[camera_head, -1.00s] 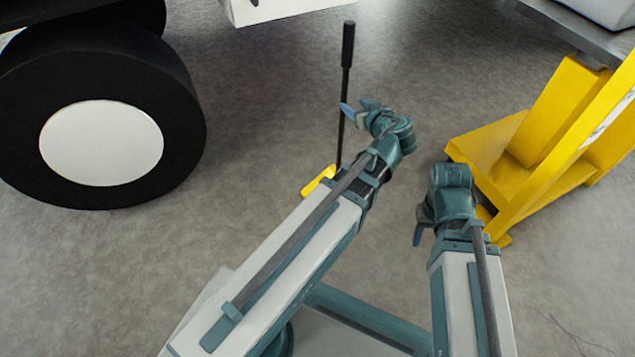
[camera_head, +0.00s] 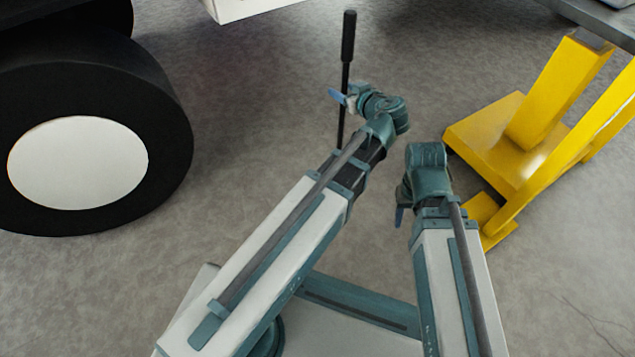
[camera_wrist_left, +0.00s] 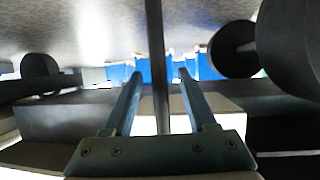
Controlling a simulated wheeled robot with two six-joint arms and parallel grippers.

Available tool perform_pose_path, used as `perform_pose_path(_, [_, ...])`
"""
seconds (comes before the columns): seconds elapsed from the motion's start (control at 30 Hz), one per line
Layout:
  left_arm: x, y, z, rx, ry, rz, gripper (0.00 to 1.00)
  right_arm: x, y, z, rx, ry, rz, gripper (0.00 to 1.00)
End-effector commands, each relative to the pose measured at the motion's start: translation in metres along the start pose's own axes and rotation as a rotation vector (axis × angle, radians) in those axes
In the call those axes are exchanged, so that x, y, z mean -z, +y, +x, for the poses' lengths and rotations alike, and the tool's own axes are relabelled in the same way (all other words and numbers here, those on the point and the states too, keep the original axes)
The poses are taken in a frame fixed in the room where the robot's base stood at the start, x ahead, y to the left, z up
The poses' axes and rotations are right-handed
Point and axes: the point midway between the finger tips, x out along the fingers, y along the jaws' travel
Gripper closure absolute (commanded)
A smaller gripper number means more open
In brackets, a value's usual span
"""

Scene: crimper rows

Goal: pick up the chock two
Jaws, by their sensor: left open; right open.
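The chock two has a tall thin black handle (camera_head: 347,60) with a thicker grip on top, standing upright from the floor. Its yellow foot is hidden behind my left arm in the head view. My left gripper (camera_head: 340,96) is open at the handle, below the thick grip. In the left wrist view the handle (camera_wrist_left: 157,50) runs between the two spread fingers of the left gripper (camera_wrist_left: 160,78), with gaps on both sides. My right gripper (camera_head: 401,214) is open and empty, lower and to the right; its fingers are partly hidden.
A large black wheel (camera_head: 172,120) with a white hub stands at the left, under a white vehicle body (camera_head: 240,8). A yellow stand (camera_head: 490,140) with a grey top is close by at the right.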

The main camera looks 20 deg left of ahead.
Motion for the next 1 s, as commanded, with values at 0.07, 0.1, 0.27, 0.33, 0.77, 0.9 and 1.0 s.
perform_pose_path(0.07, [0.0003, -0.0001, -0.0005, 0.000, 0.000, 0.000, 0.43, -0.0004, 0.0002, -0.0005, 0.000, 0.000, 0.000, 0.50])
perform_pose_path(0.1, [0.0004, -0.0002, -0.0004, 0.000, 0.000, 0.000, 0.43, -0.0004, 0.0002, -0.0005, 0.000, 0.000, 0.000, 0.50])
perform_pose_path(0.27, [0.0005, -0.0004, -0.0003, 0.000, 0.000, 0.000, 0.63, -0.0004, 0.0002, -0.0006, 0.000, 0.000, 0.000, 0.50])
perform_pose_path(0.33, [0.0005, -0.0004, -0.0003, 0.000, 0.000, 0.000, 0.75, -0.0003, 0.0002, -0.0006, 0.000, 0.000, 0.000, 0.50])
perform_pose_path(0.77, [0.0005, -0.0003, -0.0001, 0.000, 0.000, 0.000, 1.00, -0.0003, 0.0002, -0.0005, 0.000, 0.000, 0.000, 0.50])
perform_pose_path(0.9, [0.0005, -0.0003, -0.0001, 0.000, 0.000, 0.000, 1.00, -0.0003, 0.0002, -0.0005, 0.000, 0.000, 0.000, 0.50])
perform_pose_path(1.0, [0.0006, -0.0003, -0.0001, 0.000, 0.000, 0.000, 1.00, -0.0003, 0.0002, -0.0005, 0.000, 0.000, 0.000, 0.50])
